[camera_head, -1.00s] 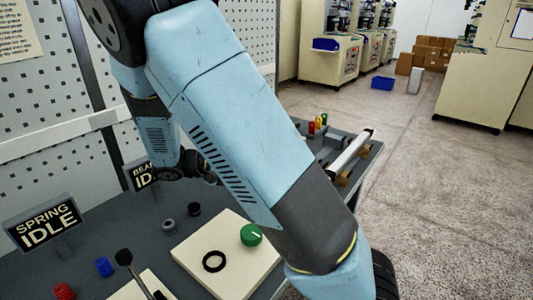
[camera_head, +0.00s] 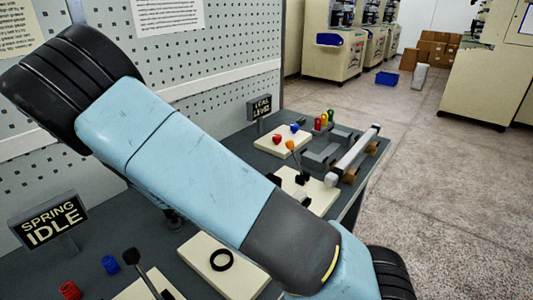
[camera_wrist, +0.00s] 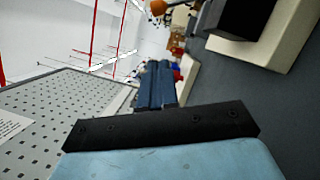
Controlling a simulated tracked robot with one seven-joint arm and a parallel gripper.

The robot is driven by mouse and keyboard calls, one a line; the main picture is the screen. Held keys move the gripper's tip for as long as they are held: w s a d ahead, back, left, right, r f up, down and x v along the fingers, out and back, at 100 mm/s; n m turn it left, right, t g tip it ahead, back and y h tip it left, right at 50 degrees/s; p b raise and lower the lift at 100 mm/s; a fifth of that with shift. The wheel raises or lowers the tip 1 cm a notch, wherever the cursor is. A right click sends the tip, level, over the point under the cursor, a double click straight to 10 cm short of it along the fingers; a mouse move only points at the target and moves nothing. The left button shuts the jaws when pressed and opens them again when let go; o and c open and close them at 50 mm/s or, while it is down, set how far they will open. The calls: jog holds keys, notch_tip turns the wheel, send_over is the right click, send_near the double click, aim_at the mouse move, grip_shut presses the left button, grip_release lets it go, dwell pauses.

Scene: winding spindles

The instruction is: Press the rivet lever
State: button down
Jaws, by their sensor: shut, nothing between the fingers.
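A lever with an orange knob (camera_head: 290,145) rises from a black base on a cream pad (camera_head: 318,196) in the head view, just beyond my arm. The orange knob also shows at the top of the wrist view (camera_wrist: 158,7). A second lever with a black knob (camera_head: 131,257) leans at the lower left of the head view. No legible sign says which is the rivet lever. My gripper (camera_wrist: 155,82) has its dark fingers together and empty in the wrist view, apart from the orange knob. My arm hides the gripper in the head view.
A pad with a black ring (camera_head: 221,260) lies below my arm. Red (camera_head: 69,290) and blue (camera_head: 109,265) spools stand near the spring sign (camera_head: 48,221). Another pad (camera_head: 268,144) holds red and blue parts. A long roller (camera_head: 354,152) lies along the right table edge. The perforated wall is behind.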

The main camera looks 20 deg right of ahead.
aim_at(295, 158)
jog(key=s+r+x, duration=0.1)
jog(key=s+x, duration=0.1)
jog(key=x, duration=1)
jog(key=shift+s+d+r, duration=0.15)
jog(key=shift+d, duration=0.55)
jog(key=shift+a, duration=0.15)
jog(key=shift+r, duration=0.1)
